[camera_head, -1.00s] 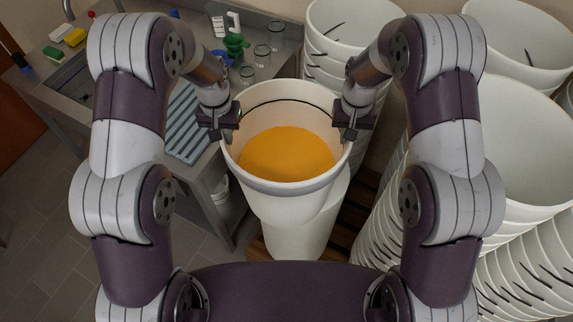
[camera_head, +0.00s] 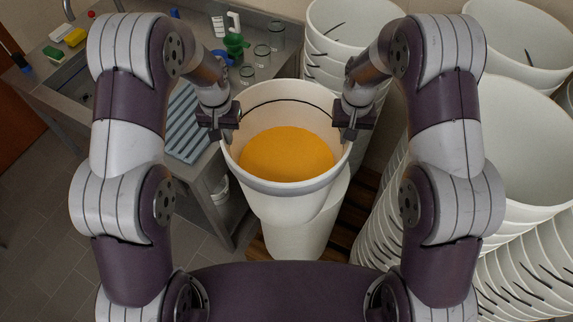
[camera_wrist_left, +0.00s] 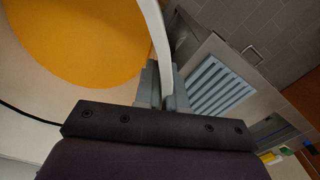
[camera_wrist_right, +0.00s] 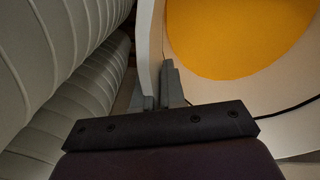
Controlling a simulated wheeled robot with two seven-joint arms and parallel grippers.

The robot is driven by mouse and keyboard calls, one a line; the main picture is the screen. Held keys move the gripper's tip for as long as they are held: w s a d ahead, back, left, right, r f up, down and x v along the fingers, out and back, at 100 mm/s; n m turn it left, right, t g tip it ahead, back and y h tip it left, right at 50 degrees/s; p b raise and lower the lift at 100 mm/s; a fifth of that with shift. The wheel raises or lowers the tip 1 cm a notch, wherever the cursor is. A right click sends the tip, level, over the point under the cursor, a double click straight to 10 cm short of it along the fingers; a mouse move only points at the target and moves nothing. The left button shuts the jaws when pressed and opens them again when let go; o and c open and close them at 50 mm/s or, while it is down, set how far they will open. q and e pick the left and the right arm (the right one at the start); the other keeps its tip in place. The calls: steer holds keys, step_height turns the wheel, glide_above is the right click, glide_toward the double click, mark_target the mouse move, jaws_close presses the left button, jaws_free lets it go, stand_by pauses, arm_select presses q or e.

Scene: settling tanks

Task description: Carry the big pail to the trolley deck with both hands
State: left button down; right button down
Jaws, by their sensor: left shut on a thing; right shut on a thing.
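The big pail (camera_head: 285,187) is white, with orange content (camera_head: 287,153) inside and a thin dark handle across its far side. It looks upright in the head view. My left gripper (camera_head: 228,128) is shut on the left of its rim, and my right gripper (camera_head: 343,129) is shut on the right of its rim. The left wrist view shows the rim (camera_wrist_left: 166,50) between the left fingers; the right wrist view shows the rim (camera_wrist_right: 148,50) at the right fingers. Another white pail (camera_head: 297,240) stands below the big pail. I see no trolley deck.
Tall stacks of white pails (camera_head: 515,150) stand on the right, with another stack (camera_head: 345,30) behind. Tiled floor (camera_head: 60,230) is open at lower left.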

arm_select(q)
steer(key=shift+d+r, duration=0.1)
steer(key=shift+d, duration=0.1)
arm_select(e)
steer(key=shift+a+r, duration=0.15)
steer(key=shift+a, duration=0.05)
